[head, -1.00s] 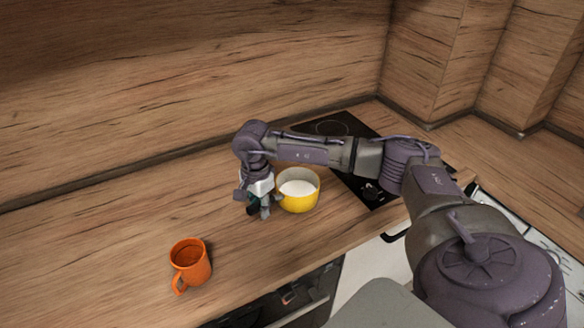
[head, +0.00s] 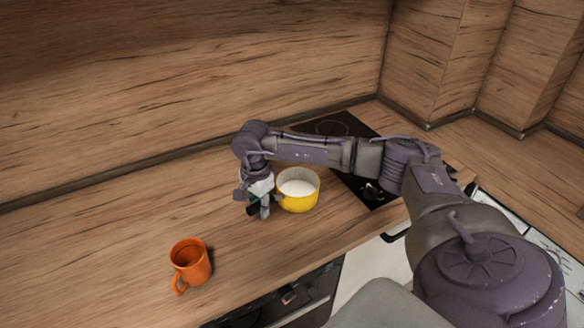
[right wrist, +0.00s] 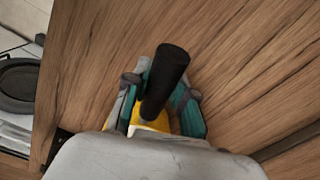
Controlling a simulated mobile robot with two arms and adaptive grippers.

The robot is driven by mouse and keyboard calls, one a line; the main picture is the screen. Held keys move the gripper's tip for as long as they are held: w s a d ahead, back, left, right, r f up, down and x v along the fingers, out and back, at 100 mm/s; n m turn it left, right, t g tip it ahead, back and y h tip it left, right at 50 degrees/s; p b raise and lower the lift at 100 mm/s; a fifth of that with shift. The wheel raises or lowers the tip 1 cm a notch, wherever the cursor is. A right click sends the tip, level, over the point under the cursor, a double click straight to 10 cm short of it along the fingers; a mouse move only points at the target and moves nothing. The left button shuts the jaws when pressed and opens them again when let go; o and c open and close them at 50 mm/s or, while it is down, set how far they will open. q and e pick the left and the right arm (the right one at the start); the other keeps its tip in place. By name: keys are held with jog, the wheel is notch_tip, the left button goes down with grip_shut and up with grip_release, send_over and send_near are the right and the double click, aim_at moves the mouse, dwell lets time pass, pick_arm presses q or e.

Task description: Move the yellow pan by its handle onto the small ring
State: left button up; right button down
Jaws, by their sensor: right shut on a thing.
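The yellow pan (head: 298,201), pale inside, stands upright on the wooden worktop just left of the hob. My right gripper (head: 259,208) is at the pan's left side, shut on its black handle. In the right wrist view the black handle (right wrist: 165,80) rises between the two fingers, and a bit of the yellow pan (right wrist: 150,124) shows below it. On the black hob (head: 352,188) one ring outline (head: 331,128) shows at the back. My right arm crosses the hob and hides its middle, so I cannot compare the rings' sizes. My left gripper is not in view.
An orange mug (head: 190,262) stands on the worktop (head: 110,235) at the front left, clear of the pan. The wooden splashback (head: 200,80) runs behind. The worktop's front edge lies close in front of the pan. The left part of the worktop is free.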

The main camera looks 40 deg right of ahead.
jog(key=shift+r, duration=0.15)
jog(key=shift+r+p, duration=1.3)
jog(key=shift+r, duration=1.1)
jog(key=shift+w+d, duration=0.1)
jog(key=shift+d, duration=0.05)
